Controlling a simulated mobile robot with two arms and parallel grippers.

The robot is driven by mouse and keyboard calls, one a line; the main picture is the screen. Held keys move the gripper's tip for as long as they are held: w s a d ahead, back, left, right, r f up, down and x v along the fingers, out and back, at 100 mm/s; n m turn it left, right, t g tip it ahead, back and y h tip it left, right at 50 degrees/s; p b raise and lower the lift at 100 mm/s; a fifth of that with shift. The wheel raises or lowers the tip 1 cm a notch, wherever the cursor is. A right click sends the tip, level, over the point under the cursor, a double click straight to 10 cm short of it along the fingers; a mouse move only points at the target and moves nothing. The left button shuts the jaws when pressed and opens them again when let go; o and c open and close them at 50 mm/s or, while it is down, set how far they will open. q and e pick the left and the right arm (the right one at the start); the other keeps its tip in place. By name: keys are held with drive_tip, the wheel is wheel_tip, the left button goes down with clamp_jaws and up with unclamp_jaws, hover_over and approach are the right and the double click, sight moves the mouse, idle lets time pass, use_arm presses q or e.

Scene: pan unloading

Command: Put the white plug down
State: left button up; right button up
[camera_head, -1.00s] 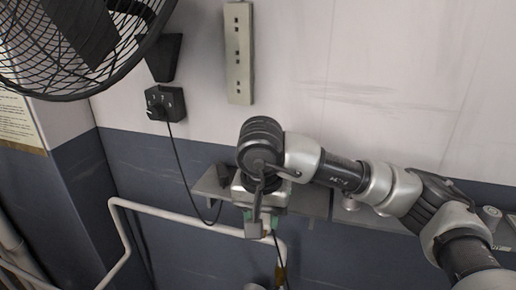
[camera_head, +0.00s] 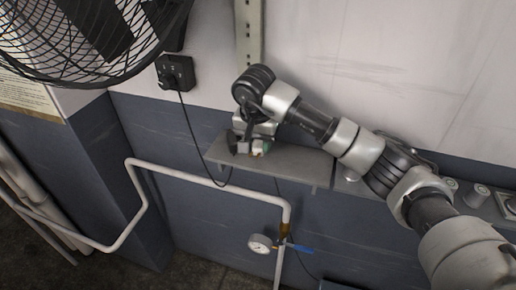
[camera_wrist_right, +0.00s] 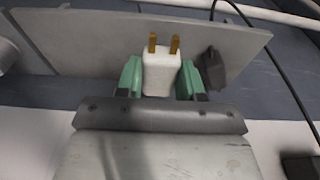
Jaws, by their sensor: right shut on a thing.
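The white plug (camera_wrist_right: 160,70), with two brass pins showing, sits between the green-padded fingers of my right gripper (camera_wrist_right: 160,80). The fingers are shut on it from both sides, and its pins point away from the gripper. In the head view my right gripper (camera_head: 254,149) is at the left part of the grey wall shelf (camera_head: 300,163). The plug is mostly hidden there by the gripper. I cannot tell whether the plug touches the shelf. My left gripper is not in view.
A black plug (camera_wrist_right: 213,68) is close beside the right gripper, with a dark cable nearby. A black socket box (camera_head: 175,72) is on the wall, below a fan (camera_head: 95,35). The shelf's right part is clear.

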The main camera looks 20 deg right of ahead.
sight(258, 144)
drive_tip(key=shift+w+f, duration=0.2)
wheel_tip(258, 144, down, 3)
drive_tip(key=shift+f+p, duration=0.1)
drive_tip(key=shift+p, duration=0.9)
drive_tip(key=shift+f, duration=0.4)
drive_tip(key=shift+f, duration=0.15)
drive_tip(key=o, duration=0.9)
drive_tip(key=shift+o, duration=0.2)
